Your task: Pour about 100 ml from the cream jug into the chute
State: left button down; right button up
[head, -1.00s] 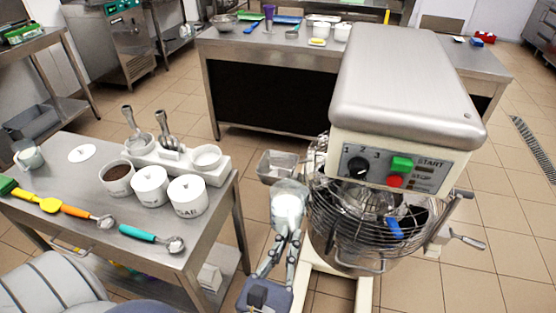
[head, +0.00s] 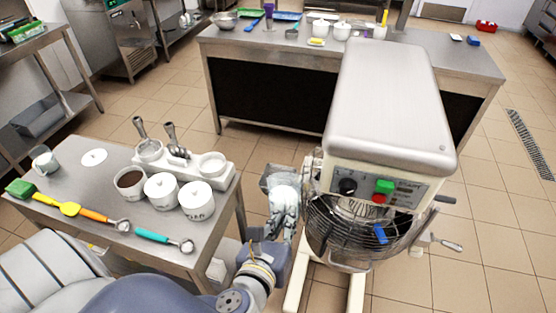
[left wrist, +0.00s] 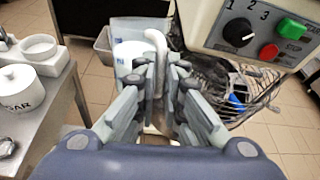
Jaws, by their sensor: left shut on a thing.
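The cream jug (head: 286,182) is a pale, see-through vessel with white in it. My left gripper (head: 282,208) is shut on its handle; the jug (left wrist: 128,55) and its pale curved handle show between the fingers in the left wrist view. The grey metal chute (head: 268,178) sits at the left side of the mixer's wire guard. The jug is in front of it in the head view and covers part of it. I cannot tell how far the jug is tilted, and I see no stream. My right gripper is not in view.
The mixer (head: 385,110) with its wire guard (head: 335,228) stands just right of the jug. A steel table (head: 75,213) at left holds white pots, a scoop stand and colored tools. A long counter (head: 270,45) stands behind. Floor is clear at right.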

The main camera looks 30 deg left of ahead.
aim_at(282, 190)
pick_arm(q)
jog(key=w+r+g+p, duration=0.1)
jog(key=r+p, duration=0.1)
jog(key=w+a+r+h+p, duration=0.1)
jog(key=r+p, duration=0.1)
jog(key=w+a+r+n+g+p, duration=0.1)
jog(key=r+p, duration=0.1)
jog(key=shift+a+g, duration=0.1)
jog(key=shift+g, duration=0.2)
jog(key=shift+w+a+f+h+b, duration=0.15)
jog(key=shift+f+h+b, duration=0.15)
jog(key=shift+f, duration=0.05)
jog(key=shift+w+a+r+n+g+h, duration=0.3)
jog(key=shift+w+g, duration=0.1)
jog(key=shift+g, duration=0.5)
jog(key=shift+r+p, duration=0.2)
jog(key=shift+p, duration=0.15)
jog(key=shift+w+a+r, duration=0.1)
jog(key=shift+w, duration=0.05)
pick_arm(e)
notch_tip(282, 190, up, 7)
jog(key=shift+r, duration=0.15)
pick_arm(q)
jog(key=shift+g, duration=0.3)
